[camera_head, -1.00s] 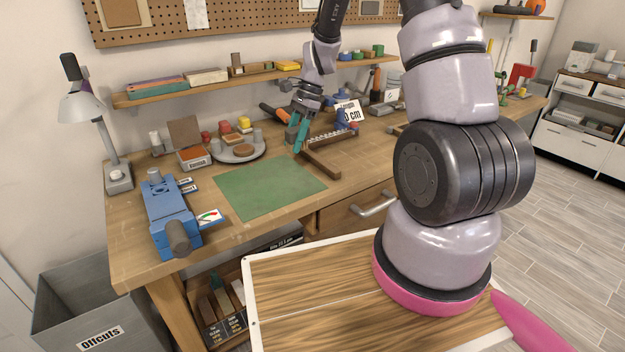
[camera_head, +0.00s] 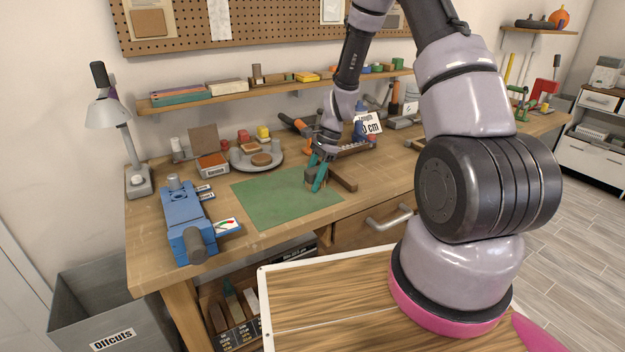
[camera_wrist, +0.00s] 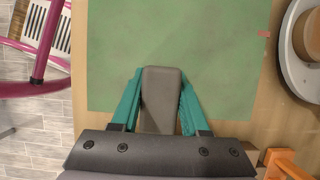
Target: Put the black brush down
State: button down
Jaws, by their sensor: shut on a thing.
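My gripper (camera_head: 318,176) has teal fingers and is shut on a dark grey block-like thing, the black brush (camera_wrist: 160,98). In the wrist view the fingers lie along both of its sides, and its far end points over the green mat (camera_wrist: 180,45). In the head view the brush shows only as a small dark shape between the fingers, at the right end of the green mat (camera_head: 275,205). I cannot tell whether the brush touches the mat or hangs just above it. Its underside is hidden.
A blue vise (camera_head: 187,220) stands left of the mat. A round grey tray (camera_head: 257,165) with small pieces sits behind it. A wooden bar (camera_head: 342,178) lies just right of the gripper, close to it. Most of the mat is bare.

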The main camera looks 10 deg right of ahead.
jog(key=shift+c, duration=2)
grip_release()
jog(key=s+d+r+n+t, duration=0.1)
jog(key=d+r, duration=0.1)
jog(key=r, duration=0.9)
jog(key=s+d+r+n+t, duration=0.1)
jog(key=d+r+n, duration=0.15)
jog(key=r, duration=0.85)
jog(key=s+d+r+n+t+h, duration=0.2)
jog(key=s+r+n+t, duration=0.4)
jog(key=s+r, duration=1.1)
jog(key=s+n, duration=0.1)
jog(key=s, duration=0.2)
jog(key=shift+d+r+t, duration=0.2)
jog(key=shift+d+t, duration=0.05)
jog(key=shift+t, duration=0.05)
